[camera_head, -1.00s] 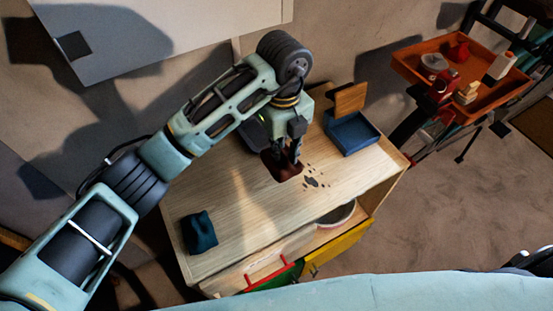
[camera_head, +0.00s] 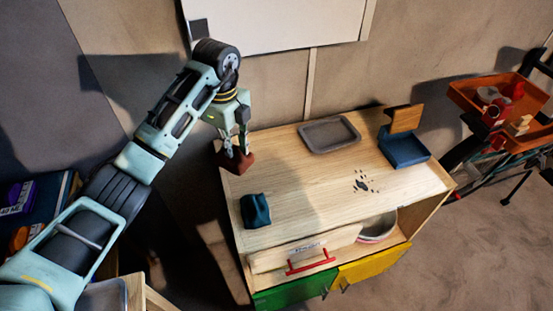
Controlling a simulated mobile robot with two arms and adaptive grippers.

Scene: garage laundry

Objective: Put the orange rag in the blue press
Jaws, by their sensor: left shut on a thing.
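My left gripper (camera_head: 239,153) is shut on a reddish-brown, orange-toned rag (camera_head: 232,164) at the back left corner of the wooden table. The fingers partly hide the rag, and I cannot tell whether it touches the tabletop. The blue press (camera_head: 404,151) appears to be the open blue box at the back right of the table, with a wooden plate (camera_head: 405,118) standing raised at its back. It looks empty. The gripper is far to the left of it. My right gripper is not in view.
A dark blue crumpled cloth-like lump (camera_head: 255,211) lies at the table's front left. A shallow grey tray (camera_head: 329,135) lies at the back middle. Dark specks (camera_head: 362,184) mark the tabletop (camera_head: 310,180). An orange tray (camera_head: 480,100) with several items stands at far right.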

